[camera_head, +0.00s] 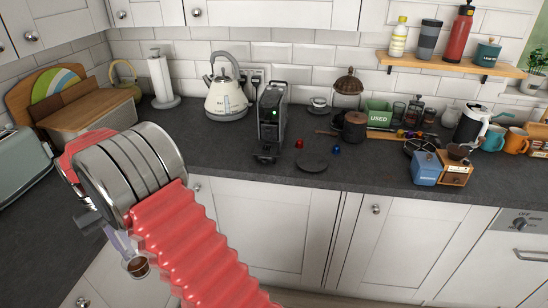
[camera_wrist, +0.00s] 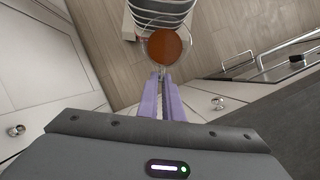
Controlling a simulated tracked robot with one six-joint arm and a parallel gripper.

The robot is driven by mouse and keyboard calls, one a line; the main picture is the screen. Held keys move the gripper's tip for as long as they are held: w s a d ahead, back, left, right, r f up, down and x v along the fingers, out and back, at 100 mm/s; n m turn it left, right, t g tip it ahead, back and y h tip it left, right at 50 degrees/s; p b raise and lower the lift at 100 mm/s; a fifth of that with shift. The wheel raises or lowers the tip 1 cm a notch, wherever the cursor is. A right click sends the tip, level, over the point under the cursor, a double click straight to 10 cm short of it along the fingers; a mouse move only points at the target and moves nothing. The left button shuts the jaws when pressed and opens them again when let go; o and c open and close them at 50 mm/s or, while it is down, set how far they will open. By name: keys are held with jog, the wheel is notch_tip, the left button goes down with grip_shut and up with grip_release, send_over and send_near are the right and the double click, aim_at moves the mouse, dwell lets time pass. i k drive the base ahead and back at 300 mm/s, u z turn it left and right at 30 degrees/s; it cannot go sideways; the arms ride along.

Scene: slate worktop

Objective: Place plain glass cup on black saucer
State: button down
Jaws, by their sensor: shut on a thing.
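The plain glass cup (camera_head: 138,267) holds brown liquid and hangs low at the left, in front of the white cabinets. In the wrist view the cup (camera_wrist: 165,47) shows from above as a brown disc just beyond my fingertips. My gripper (camera_head: 128,254), with pale purple fingers, is shut on the cup; the exact grip spot is unclear. The fingers also show in the wrist view (camera_wrist: 161,78), close together. The black saucer (camera_head: 311,163) lies flat and empty near the front edge of the worktop, well to the right of the cup and above it.
A coffee machine (camera_head: 271,120) stands left of the saucer. Red and blue capsules (camera_head: 336,149) lie close behind it. A blue box (camera_head: 426,168) and a wooden grinder (camera_head: 455,167) stand to the right. The worktop's front strip beside the saucer is clear.

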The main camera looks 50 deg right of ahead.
aim_at(316, 163)
jog(key=u, duration=0.2)
jog(key=k, duration=0.85)
jog(key=z, duration=2.45)
jog(key=k, duration=0.1)
jog(key=u, duration=1.45)
jog(key=i, duration=0.55)
